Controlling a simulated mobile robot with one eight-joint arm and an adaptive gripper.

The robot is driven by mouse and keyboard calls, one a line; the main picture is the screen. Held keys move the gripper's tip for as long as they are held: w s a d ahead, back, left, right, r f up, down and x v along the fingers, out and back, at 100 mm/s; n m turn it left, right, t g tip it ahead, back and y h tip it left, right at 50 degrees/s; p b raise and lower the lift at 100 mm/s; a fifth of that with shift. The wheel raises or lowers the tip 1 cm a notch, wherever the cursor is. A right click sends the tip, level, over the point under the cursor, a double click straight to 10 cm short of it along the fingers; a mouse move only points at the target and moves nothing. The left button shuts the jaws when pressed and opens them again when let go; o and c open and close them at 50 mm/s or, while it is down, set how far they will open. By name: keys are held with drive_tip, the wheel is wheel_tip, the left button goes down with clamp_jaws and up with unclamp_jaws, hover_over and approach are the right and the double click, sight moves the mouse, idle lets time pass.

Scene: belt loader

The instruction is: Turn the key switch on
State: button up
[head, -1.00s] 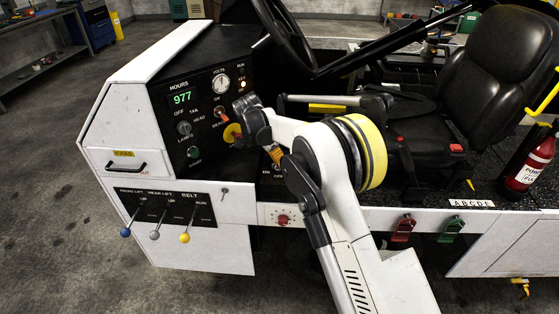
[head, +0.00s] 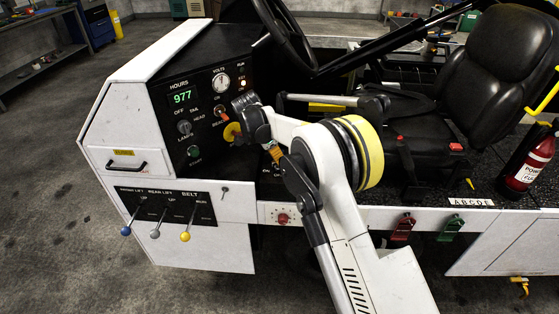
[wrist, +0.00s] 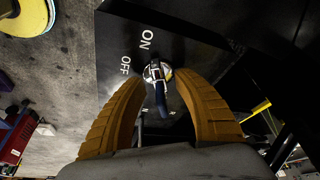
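The key switch (wrist: 157,72) is in the middle of the wrist view, a silver round lock with a key in it and a dark blue tag hanging below. ON and OFF are printed on the black panel beside it. My gripper (wrist: 160,78) has its two orange ribbed fingers on either side of the lock. The fingertips stand apart, with the key between them; firm contact is not visible. In the head view my gripper (head: 277,153) points down at the low black panel right of the dashboard, and its fingers largely hide the switch.
The dashboard (head: 205,120) with gauge, knobs and a yellow-ringed button stands just left of my arm. The steering wheel (head: 285,35) is above it and the black seat (head: 490,85) to the right. Belt levers (head: 160,215) sit below at the left.

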drive_tip(key=v, duration=1.2)
drive_tip(key=s+d+r+n+t+y, duration=0.25)
drive_tip(key=s+d+r+n, duration=0.35)
drive_tip(key=s+d+r, duration=0.85)
drive_tip(key=s+d+f+n+t, duration=0.1)
drive_tip(key=s+d+f+n, duration=0.2)
drive_tip(key=s, duration=0.8)
drive_tip(key=s+d+f+n+t+y, duration=0.1)
drive_tip(key=s+d+f+n, duration=0.2)
drive_tip(key=s+d+f, duration=0.2)
drive_tip(key=s+d, duration=0.3)
drive_tip(key=s, duration=0.3)
drive_tip(key=shift+s+f+n+t, duration=0.2)
drive_tip(key=shift+f+n+t, duration=0.1)
drive_tip(key=shift+t, duration=0.05)
